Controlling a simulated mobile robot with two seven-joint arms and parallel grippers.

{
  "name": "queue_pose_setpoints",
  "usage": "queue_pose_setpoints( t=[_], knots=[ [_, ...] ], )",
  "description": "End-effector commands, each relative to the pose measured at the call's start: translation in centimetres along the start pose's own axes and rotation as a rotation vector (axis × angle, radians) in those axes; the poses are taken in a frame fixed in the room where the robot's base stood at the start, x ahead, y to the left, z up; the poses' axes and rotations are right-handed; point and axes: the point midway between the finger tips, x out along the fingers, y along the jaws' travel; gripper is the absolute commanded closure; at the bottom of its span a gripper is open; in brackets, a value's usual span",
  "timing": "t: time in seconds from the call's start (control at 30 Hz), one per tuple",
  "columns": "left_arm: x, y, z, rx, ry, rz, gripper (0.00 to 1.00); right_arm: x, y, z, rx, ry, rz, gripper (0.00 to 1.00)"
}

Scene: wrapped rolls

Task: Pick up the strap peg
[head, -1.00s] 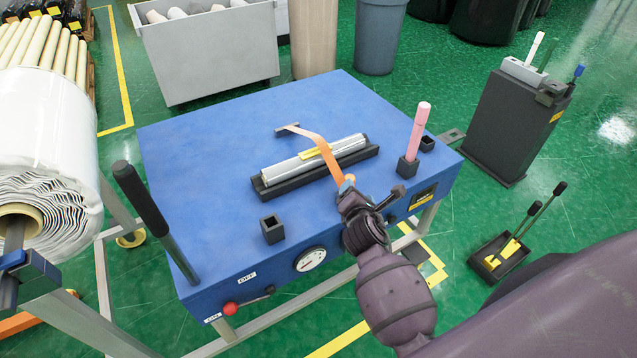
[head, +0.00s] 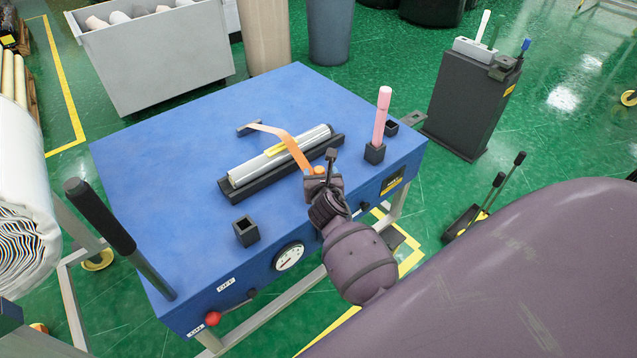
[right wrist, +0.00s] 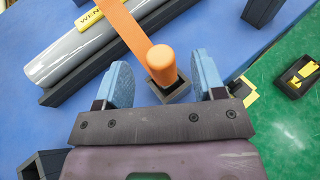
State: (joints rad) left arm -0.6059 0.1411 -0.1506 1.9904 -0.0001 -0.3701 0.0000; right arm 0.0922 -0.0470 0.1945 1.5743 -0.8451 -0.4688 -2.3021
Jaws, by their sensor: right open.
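The orange strap peg (right wrist: 161,62) stands in a small dark square socket (right wrist: 170,92), with an orange strap (right wrist: 125,25) running from it over the grey wrapped roll (right wrist: 75,55). In the head view the peg (head: 320,170) shows as a small orange end, partly hidden by my gripper. My right gripper (right wrist: 163,75) is open, with one blue pad on each side of the peg in the right wrist view and gaps on both sides. In the head view my right gripper (head: 323,180) is at the front of the blue table. My left gripper is out of view.
Another empty socket (head: 246,231) is at the front left. A black handle (head: 100,215) rises at the table's left edge. The table's back left is clear.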

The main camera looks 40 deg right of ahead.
Motion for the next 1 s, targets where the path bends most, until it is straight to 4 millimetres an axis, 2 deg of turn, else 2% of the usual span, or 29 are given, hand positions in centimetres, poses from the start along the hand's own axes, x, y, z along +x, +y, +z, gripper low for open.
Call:
queue_pose_setpoints(
  t=[0.17, 0.5, 0.83, 1.0],
  knots=[
    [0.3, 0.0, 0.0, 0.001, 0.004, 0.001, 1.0, 1.1, 0.0, -0.1, 0.003, 0.0, 0.0, 0.37],
    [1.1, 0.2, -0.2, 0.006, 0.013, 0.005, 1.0, 5.0, 0.1, -0.4, 0.002, 0.0, 0.0, 0.37],
    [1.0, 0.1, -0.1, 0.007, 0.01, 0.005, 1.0, 5.4, 0.0, -0.2, 0.002, -0.001, 0.0, 0.37],
    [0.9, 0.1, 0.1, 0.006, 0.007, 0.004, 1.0, 5.4, 0.0, -0.2, 0.002, -0.001, 0.0, 0.63]
  ],
)
